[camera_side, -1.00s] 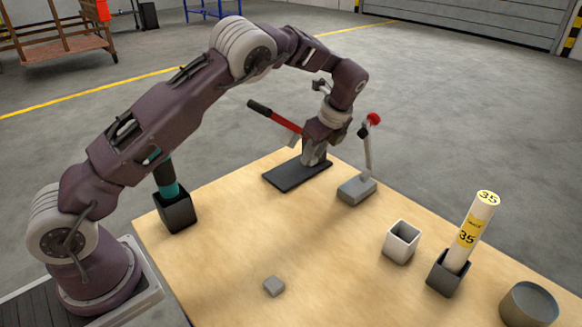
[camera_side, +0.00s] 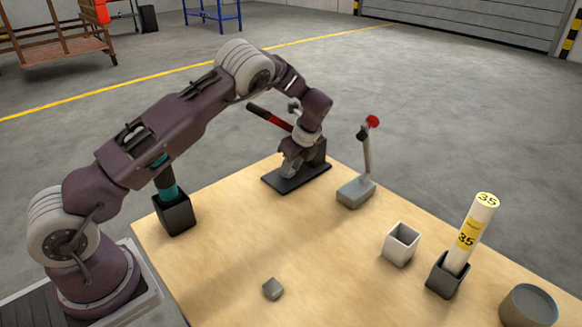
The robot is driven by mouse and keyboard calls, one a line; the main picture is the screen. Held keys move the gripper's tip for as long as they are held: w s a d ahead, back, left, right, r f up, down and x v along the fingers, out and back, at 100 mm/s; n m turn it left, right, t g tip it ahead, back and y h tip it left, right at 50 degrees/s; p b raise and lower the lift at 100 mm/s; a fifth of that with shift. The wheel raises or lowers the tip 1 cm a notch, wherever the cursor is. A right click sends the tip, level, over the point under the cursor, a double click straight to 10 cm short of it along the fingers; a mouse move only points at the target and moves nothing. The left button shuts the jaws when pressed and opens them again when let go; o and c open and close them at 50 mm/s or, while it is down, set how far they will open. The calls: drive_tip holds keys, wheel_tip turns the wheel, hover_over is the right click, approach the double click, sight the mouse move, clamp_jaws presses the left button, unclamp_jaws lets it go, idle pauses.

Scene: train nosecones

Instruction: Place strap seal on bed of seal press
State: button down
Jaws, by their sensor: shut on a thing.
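The seal press appears to be the device with a black base plate (camera_side: 276,186), a dark upright at its right end and a lever (camera_side: 278,122) with a red arm and black grip. It stands at the table's far corner. My gripper (camera_side: 290,172) points down at the press, its fingertips low over the plate, left of the upright. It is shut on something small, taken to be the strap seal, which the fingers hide. I cannot tell whether it touches the bed.
A grey block with a red-knobbed lever (camera_side: 355,192) stands right of the press. A black holder (camera_side: 175,214) with a teal-banded tool, a small grey block (camera_side: 272,289), an open white box (camera_side: 402,244), a tube in a holder (camera_side: 471,236) and a round tin (camera_side: 528,306) share the table.

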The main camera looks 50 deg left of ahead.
drive_tip(key=shift+f, duration=0.1)
drive_tip(key=c, duration=1.1)
unclamp_jaws()
drive_tip(key=shift+c, duration=0.2)
